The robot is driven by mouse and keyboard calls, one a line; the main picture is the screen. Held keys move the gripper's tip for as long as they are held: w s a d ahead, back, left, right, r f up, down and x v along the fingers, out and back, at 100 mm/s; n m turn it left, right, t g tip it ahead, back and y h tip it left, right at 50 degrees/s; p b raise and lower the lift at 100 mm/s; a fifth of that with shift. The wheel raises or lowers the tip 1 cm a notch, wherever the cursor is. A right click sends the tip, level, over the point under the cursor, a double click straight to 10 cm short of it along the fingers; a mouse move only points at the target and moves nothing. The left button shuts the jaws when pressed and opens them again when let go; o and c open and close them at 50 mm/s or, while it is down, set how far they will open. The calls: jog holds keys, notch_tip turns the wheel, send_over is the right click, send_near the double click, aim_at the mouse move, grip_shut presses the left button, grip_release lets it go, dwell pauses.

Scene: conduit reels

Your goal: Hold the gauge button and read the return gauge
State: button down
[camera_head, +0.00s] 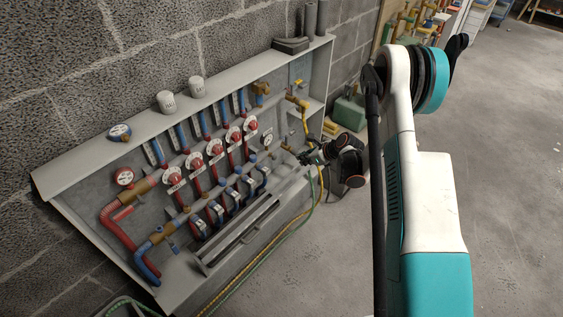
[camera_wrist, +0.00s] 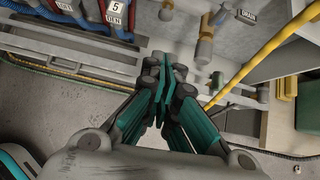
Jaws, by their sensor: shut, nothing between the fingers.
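A red-rimmed gauge (camera_head: 124,177) sits above the red pipe at the left of the manifold cabinet (camera_head: 60,183). A blue-rimmed gauge (camera_head: 121,131) is at the cabinet's upper left edge. A small white dial (camera_head: 268,138) is at the right end of the valve row. The dial faces are too small to read. I cannot make out which part is the gauge button. My gripper (camera_head: 303,158) is at the cabinet's right end, right of and below the white dial. In the wrist view my gripper (camera_wrist: 163,65) is shut and empty, its tips in front of the cabinet; contact cannot be told.
Several red valve knobs (camera_head: 215,147) with white tags line the cabinet. Brass fittings (camera_wrist: 205,45) and a yellow hose (camera_wrist: 262,52) are close right of my fingers. A green can (camera_head: 349,113) stands beyond the cabinet. The floor (camera_head: 330,255) at front right is clear.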

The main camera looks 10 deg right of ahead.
aim_at(275, 157)
jog(key=shift+s+f+m, duration=0.1)
jog(key=shift+f+m, duration=0.3)
jog(key=shift+f, duration=0.5)
jog(key=w+a+r+b+x, duration=0.1)
jog(key=b+x, duration=0.4)
jog(key=x, duration=0.7)
jog(key=shift+w+a+r, duration=0.3)
jog(key=shift+w+a, duration=0.1)
jog(key=shift+w, duration=0.2)
jog(key=shift+w+a, duration=0.5)
jog(key=shift+w, duration=0.2)
jog(key=shift+a, duration=0.1)
